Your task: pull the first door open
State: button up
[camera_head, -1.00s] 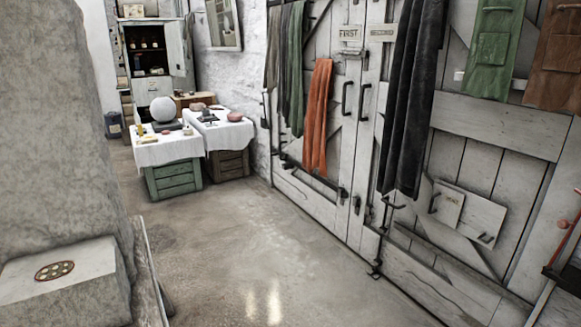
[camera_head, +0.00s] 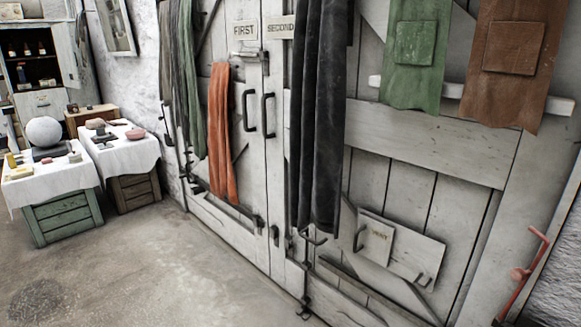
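The first door (camera_head: 252,165) is a white plank door in the middle of the view, with a sign reading FIRST (camera_head: 244,31) at its top. Its dark upright handle (camera_head: 248,110) sits near its right edge, beside a similar handle (camera_head: 269,115) on the second door (camera_head: 415,180). The first door looks shut, flush with the second. An orange cloth (camera_head: 221,135) hangs on the first door, left of the handle. A metal latch (camera_head: 250,57) shows below the sign. My gripper is not in view.
Dark cloths (camera_head: 318,115) hang on the second door, close to the handles. Green and brown aprons hang further right. Two cloth-covered crates (camera_head: 66,216) with a plaster sphere (camera_head: 43,132) stand at left. The floor (camera_head: 140,270) before the doors is clear.

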aim_at(215, 99)
jog(key=i+u, duration=0.3)
jog(key=i, duration=0.35)
jog(key=i+l+u, duration=0.25)
jog(key=i, duration=0.4)
jog(key=i+j+u, duration=0.1)
jog(key=i, duration=0.35)
jog(key=i+j+u, duration=0.1)
jog(key=i, duration=0.35)
jog(key=i+j+u, duration=0.1)
jog(key=i, duration=0.35)
jog(key=i+j+z, duration=0.1)
jog(key=i+j, duration=0.25)
